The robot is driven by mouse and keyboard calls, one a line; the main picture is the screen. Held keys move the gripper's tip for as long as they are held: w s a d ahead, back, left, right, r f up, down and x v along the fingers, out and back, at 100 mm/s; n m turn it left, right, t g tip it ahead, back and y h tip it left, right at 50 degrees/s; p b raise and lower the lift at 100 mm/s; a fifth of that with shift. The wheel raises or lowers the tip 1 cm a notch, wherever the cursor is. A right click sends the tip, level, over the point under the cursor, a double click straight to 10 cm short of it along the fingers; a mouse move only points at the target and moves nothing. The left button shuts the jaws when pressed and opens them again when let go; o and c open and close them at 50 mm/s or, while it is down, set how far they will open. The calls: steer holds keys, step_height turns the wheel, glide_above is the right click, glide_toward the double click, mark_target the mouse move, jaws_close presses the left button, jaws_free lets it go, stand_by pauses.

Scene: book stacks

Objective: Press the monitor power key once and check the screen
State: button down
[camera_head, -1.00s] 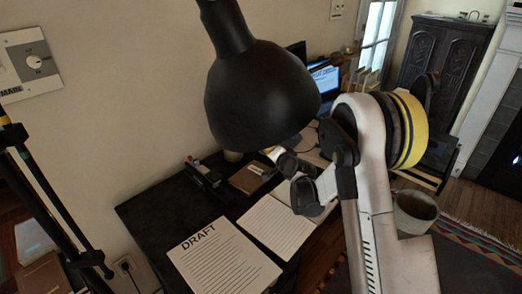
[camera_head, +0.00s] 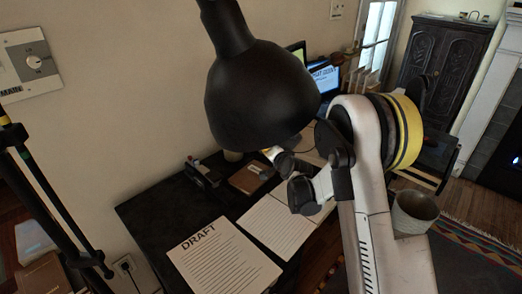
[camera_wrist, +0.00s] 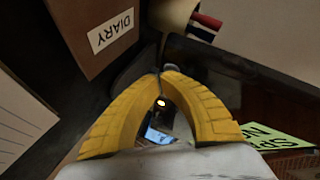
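A monitor (camera_head: 298,48) behind the black lamp shows a narrow strip of lit, greenish screen; the lamp hides most of it. A second screen (camera_head: 326,77) to its right glows blue with text. My gripper (camera_wrist: 160,74) has its two yellow fingers together at the tips, with nothing seen between them. In the head view its end is at the back of the desk, partly hidden by the lamp shade. A small glowing round spot (camera_wrist: 161,102) shows through the gap between the fingers. I cannot make out the power key or tell whether the fingertips touch it.
A black lamp (camera_head: 262,95) hangs large in front. A brown diary (camera_wrist: 98,25) and a pen cup (camera_wrist: 172,14) are near the fingers. A green sign (camera_wrist: 279,145) lies right. Draft paper (camera_head: 222,262) lies on the desk (camera_head: 150,215).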

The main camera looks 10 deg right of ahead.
steer(key=shift+s+d, duration=0.1)
steer(key=shift+d, duration=0.05)
steer(key=shift+s+d+r, duration=0.1)
steer(key=shift+s+d, duration=0.2)
steer(key=shift+s, duration=0.05)
steer(key=s+d, duration=0.2)
steer(key=s+d+r, duration=0.1)
steer(key=s+d, duration=0.1)
steer(key=shift+d, duration=0.15)
steer(key=shift+r, duration=0.1)
stand_by(0.7)
